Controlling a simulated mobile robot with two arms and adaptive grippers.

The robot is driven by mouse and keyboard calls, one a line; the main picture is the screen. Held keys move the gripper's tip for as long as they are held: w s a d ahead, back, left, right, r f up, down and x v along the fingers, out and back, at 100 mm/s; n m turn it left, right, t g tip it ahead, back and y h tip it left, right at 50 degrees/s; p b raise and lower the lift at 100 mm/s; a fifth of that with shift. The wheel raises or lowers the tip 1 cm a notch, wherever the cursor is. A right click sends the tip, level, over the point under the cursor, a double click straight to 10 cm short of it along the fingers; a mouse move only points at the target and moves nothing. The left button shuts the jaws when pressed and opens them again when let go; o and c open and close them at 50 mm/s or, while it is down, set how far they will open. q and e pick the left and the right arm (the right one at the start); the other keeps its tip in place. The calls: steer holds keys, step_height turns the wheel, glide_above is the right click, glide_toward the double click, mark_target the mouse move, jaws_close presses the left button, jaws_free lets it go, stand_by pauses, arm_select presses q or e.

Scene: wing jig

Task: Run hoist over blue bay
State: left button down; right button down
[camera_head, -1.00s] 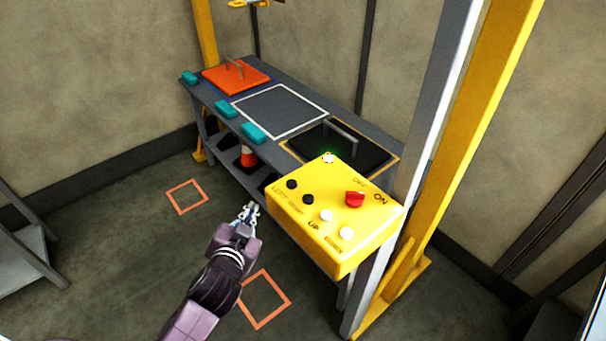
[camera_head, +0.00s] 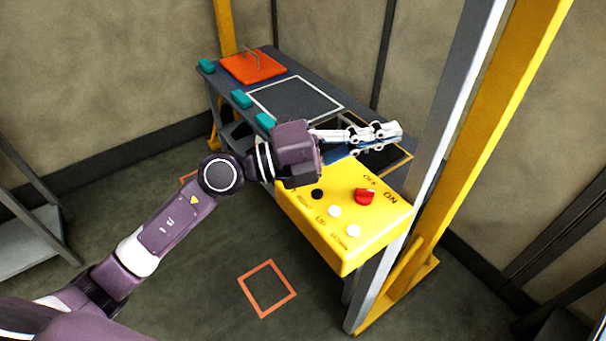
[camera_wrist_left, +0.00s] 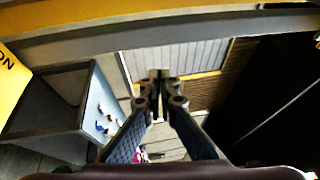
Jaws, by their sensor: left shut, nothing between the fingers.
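The yellow control box (camera_head: 345,250) stands at the front right of the bench. On it I see a red switch (camera_head: 364,197) near the OFF and ON labels, a black button (camera_head: 317,194) and two white buttons (camera_head: 334,211). My left wrist hides the box's far left corner. My left gripper (camera_head: 398,131) is shut and empty, reaching right past the box's far edge, over the yellow-edged bay in this view. Its shut fingers also show in the left wrist view (camera_wrist_left: 160,76), with the box's ON face (camera_wrist_left: 10,85) at left. My right gripper is out of view.
The grey bench holds an orange plate with a handle (camera_head: 252,66), a white-outlined bay (camera_head: 295,98) and teal blocks (camera_head: 207,66). A grey post (camera_head: 440,120) and a yellow post (camera_head: 495,120) rise beside the box. The floor with an orange square (camera_head: 267,288) is clear.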

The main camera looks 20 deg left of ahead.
arm_select(q)
step_height(320, 180, down, 5)
steer(key=w+a+m+g+y, duration=0.1)
steer(key=m+g+y, duration=0.1)
steer(key=m+y, duration=0.15)
steer(key=w+a+f+n+y, duration=0.1)
steer(key=w+a+f+y, duration=0.1)
steer(key=a+y, duration=0.3)
steer(key=w+a+f+n+t+y, duration=0.1)
steer(key=w+a+f+y, duration=0.2)
steer(key=a, duration=0.7)
steer(key=shift+w+a+y, duration=0.35)
steer(key=shift+w+y, duration=0.5)
steer(key=shift+y, duration=0.1)
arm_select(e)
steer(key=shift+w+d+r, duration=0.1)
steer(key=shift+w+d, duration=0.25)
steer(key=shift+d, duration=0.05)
arm_select(q)
steer(key=shift+f, duration=0.15)
